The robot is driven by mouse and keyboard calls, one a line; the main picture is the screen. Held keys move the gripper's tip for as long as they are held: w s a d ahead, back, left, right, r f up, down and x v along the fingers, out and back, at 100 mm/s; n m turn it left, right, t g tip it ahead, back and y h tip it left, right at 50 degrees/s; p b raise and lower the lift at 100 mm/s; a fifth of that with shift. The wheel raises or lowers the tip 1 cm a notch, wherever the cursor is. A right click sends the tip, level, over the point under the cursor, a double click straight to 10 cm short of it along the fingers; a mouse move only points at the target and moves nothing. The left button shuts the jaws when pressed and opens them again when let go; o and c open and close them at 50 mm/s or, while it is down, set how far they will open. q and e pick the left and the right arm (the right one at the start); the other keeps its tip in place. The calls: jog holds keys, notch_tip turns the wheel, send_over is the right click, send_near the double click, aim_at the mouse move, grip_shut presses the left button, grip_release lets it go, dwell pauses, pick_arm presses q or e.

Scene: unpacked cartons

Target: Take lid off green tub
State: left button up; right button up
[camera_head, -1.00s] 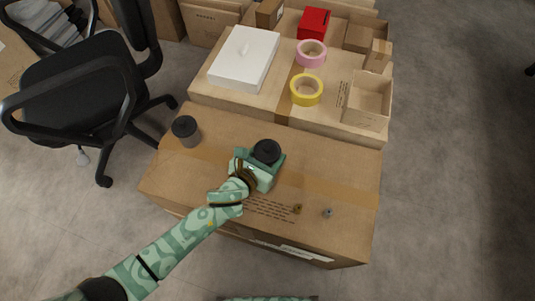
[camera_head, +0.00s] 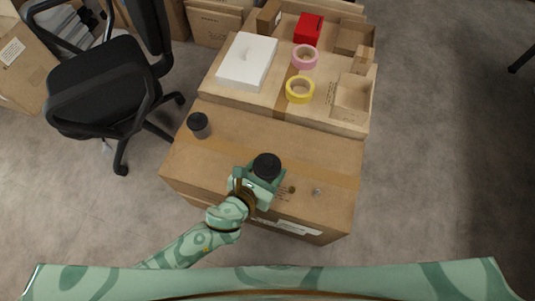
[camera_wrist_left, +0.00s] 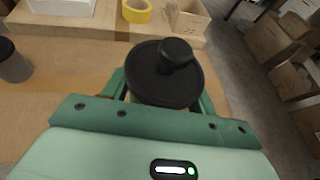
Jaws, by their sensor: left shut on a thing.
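A round black lid with a knob (camera_head: 267,166) sits between the fingers of my left gripper (camera_head: 264,180). In the left wrist view the black lid (camera_wrist_left: 165,78) shows large, with a green finger on each side of it. The left gripper is shut on it, over the front part of the large carton. I cannot make out the green tub: the gripper and lid hide what is under them, and the gripper is green too. My right gripper is not in view.
The large carton (camera_head: 315,155) carries a grey cup with a black top (camera_head: 200,125) and two small pieces (camera_head: 291,189) (camera_head: 317,191). Behind stand a white box (camera_head: 247,60), yellow tape (camera_head: 300,89), pink tape (camera_head: 305,57), a red box (camera_head: 308,29) and an office chair (camera_head: 105,80).

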pick_arm(q)
jog(key=shift+s+r, duration=0.2)
jog(key=shift+s, duration=0.15)
jog(key=o, duration=0.4)
jog(key=c, duration=0.7)
